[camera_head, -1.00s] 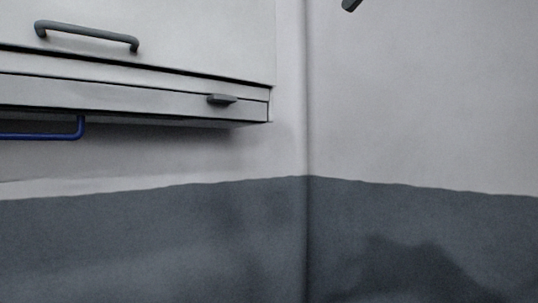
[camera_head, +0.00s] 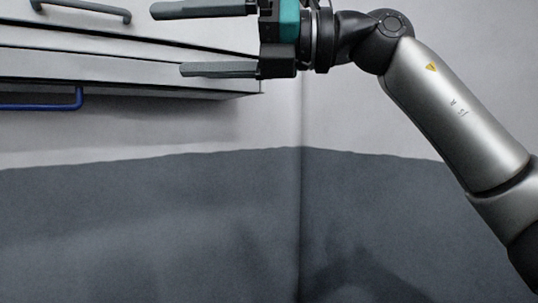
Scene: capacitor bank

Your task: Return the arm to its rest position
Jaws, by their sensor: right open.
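My right arm (camera_head: 455,110) comes in from the right edge, a silver link with black joints, and bends at the top toward the left. My right gripper (camera_head: 185,40) points left at the top of the view. Its two grey fingers are wide apart, with nothing between them but the cabinet front behind. The lower finger overlaps the cabinet's lower right part in the picture; I cannot tell whether they touch. My left gripper is not in view.
A pale wall cabinet (camera_head: 60,65) with a dark handle (camera_head: 82,5) fills the upper left. A blue bar (camera_head: 45,106) hangs under it. A wall corner stands in the middle, dark grey below. The lower area is clear.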

